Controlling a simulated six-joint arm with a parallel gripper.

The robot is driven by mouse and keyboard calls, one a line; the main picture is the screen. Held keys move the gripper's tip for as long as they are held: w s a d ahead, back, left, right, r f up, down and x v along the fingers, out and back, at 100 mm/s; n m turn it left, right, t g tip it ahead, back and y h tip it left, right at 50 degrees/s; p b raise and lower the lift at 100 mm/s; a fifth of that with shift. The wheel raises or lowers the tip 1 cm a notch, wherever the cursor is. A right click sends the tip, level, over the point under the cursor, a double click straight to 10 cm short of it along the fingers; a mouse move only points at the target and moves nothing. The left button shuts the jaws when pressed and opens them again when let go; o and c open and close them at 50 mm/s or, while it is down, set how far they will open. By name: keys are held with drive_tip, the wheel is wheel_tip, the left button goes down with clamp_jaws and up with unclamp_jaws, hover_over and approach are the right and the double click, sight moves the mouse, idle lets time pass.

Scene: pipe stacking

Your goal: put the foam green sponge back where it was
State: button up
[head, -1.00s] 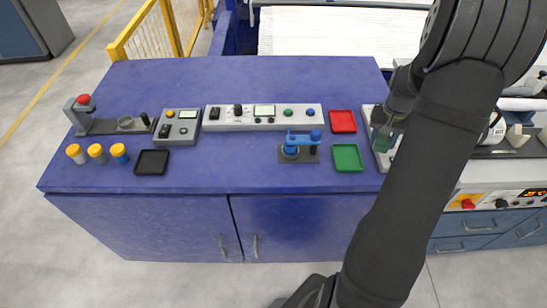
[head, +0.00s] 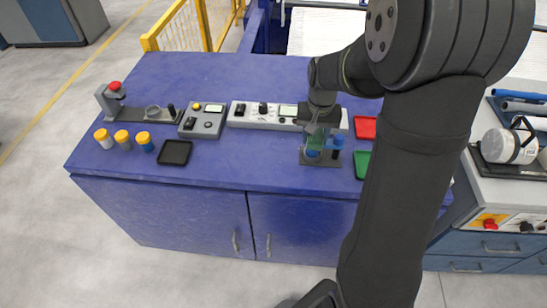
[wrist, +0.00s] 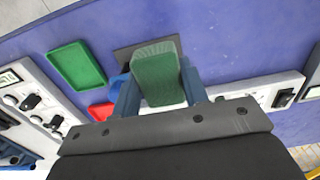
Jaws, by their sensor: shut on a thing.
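The green foam sponge (wrist: 158,80) is held between the two fingers of my gripper (wrist: 160,92) in the wrist view. In the head view my gripper (head: 318,128) is shut on the sponge (head: 316,141), above the dark plate with blue parts (head: 334,157). The sponge partly hides that plate. The green tray (head: 362,166) looks empty where it shows, to the right of my gripper, and my arm covers its right side. It shows whole and empty in the wrist view (wrist: 77,65).
The red tray (head: 364,127) lies behind the green one. A long control panel (head: 263,113) runs behind the plate. A smaller control box (head: 204,121), a black tray (head: 175,153) and several orange-capped jars (head: 122,139) stand left. The blue bench front (head: 230,175) is clear.

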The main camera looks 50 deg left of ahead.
drive_tip(key=shift+s+a+f, duration=0.1)
drive_tip(key=shift+s+a, duration=0.2)
drive_tip(key=shift+s, duration=0.1)
hover_over(274, 158)
wheel_tip(274, 158, down, 7)
drive_tip(key=shift+s+r, duration=0.1)
drive_tip(key=shift+s, duration=0.05)
drive_tip(key=shift+f, duration=2)
drive_tip(key=o, duration=0.9)
drive_tip(key=shift+f, duration=0.15)
drive_tip(key=shift+o, duration=0.2)
wheel_tip(274, 158, up, 12)
